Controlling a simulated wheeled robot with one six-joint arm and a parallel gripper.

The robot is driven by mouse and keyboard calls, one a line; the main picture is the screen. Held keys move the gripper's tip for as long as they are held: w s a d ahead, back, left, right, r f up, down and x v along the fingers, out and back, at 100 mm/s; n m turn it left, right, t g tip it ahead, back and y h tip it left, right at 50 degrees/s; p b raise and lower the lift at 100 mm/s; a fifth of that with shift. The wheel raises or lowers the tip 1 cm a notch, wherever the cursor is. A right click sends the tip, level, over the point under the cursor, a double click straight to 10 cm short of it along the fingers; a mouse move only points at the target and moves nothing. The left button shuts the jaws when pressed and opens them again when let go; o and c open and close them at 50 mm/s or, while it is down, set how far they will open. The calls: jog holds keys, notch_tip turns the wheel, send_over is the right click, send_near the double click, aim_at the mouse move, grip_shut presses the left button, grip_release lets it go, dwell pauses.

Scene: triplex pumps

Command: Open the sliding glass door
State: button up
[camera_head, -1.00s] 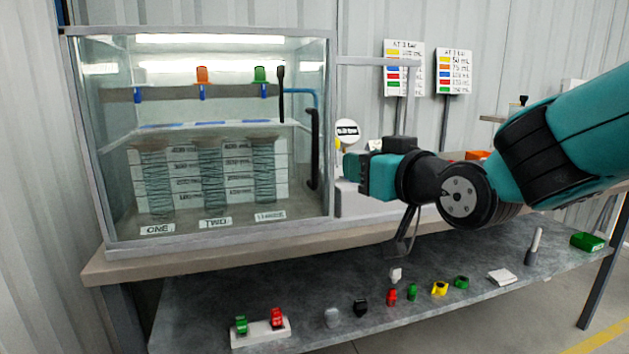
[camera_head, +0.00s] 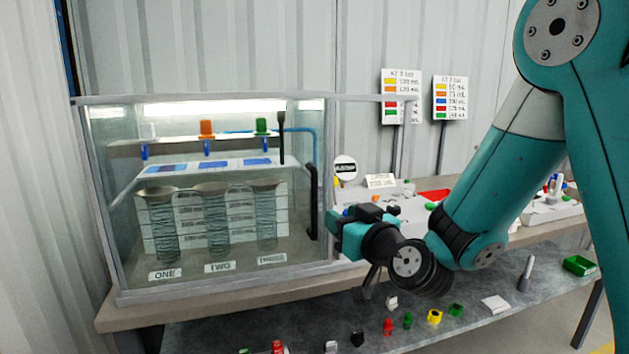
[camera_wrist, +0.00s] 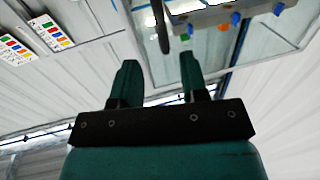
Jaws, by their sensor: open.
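The glass case with its sliding glass door (camera_head: 225,190) stands at the left of the bench in the head view. The door appears closed. A black vertical handle (camera_head: 313,205) is near the right edge of the front glass. My gripper (camera_head: 335,232) is just right of the handle's lower part, its fingers pointing left toward the case. In the wrist view my gripper (camera_wrist: 158,64) is open, with nothing between its fingers. A dark bar, likely the handle (camera_wrist: 161,28), lies beyond the fingertips, seemingly apart from them.
Inside the case are coiled columns (camera_head: 217,222) and orange and green valves. Small coloured parts (camera_head: 435,317) lie on the lower shelf (camera_head: 470,330). Two colour charts (camera_head: 450,97) stand behind the bench. A white tray (camera_head: 553,212) is at the right.

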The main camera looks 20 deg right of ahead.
aim_at(316, 199)
jog(key=w+p, duration=0.3)
jog(key=w+a+p, duration=0.1)
jog(key=w+p, duration=0.2)
jog(key=w+a+p, duration=0.1)
jog(key=w+p, duration=0.2)
jog(key=shift+w+r, duration=0.15)
jog(key=shift+r, duration=0.2)
jog(key=shift+w+f+p, duration=0.15)
jog(key=shift+w+p, duration=0.5)
jog(key=shift+p, duration=0.3)
jog(key=shift+w+a+f, duration=0.15)
jog(key=shift+w+f, duration=0.05)
jog(key=shift+w, duration=0.2)
jog(key=shift+c, duration=0.5)
grip_shut()
